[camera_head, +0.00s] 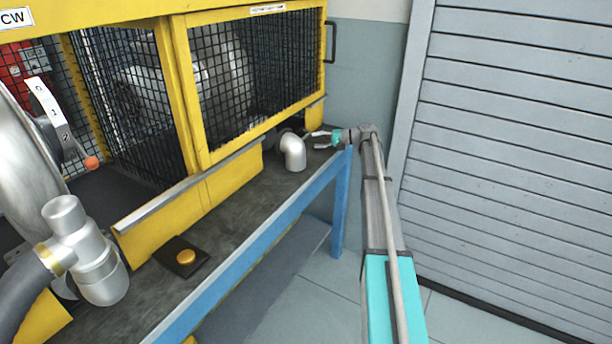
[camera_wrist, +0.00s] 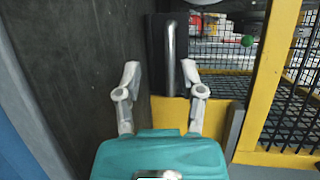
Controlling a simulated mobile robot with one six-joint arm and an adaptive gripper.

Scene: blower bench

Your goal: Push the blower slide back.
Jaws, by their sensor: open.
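My gripper (camera_head: 319,140) is at the far end of the bench, fingers apart, pointing left along the machine front. In the wrist view its open fingers (camera_wrist: 160,72) have nothing held between them. Ahead of them stands a dark upright block (camera_wrist: 158,50) with a bright metal bar (camera_wrist: 169,58); I cannot tell whether this is the blower slide or whether a finger touches it. In the head view a silver pipe elbow (camera_head: 293,153) stands on the bench just left of the fingertips. The caged blower machine (camera_head: 185,95) is behind it.
The dark bench top (camera_head: 240,205) has a blue front edge. A yellow button (camera_head: 186,257), a silver pipe fitting (camera_head: 90,255) and a lever with an orange knob (camera_head: 91,163) are at the left. A grey shutter (camera_head: 520,140) stands at right.

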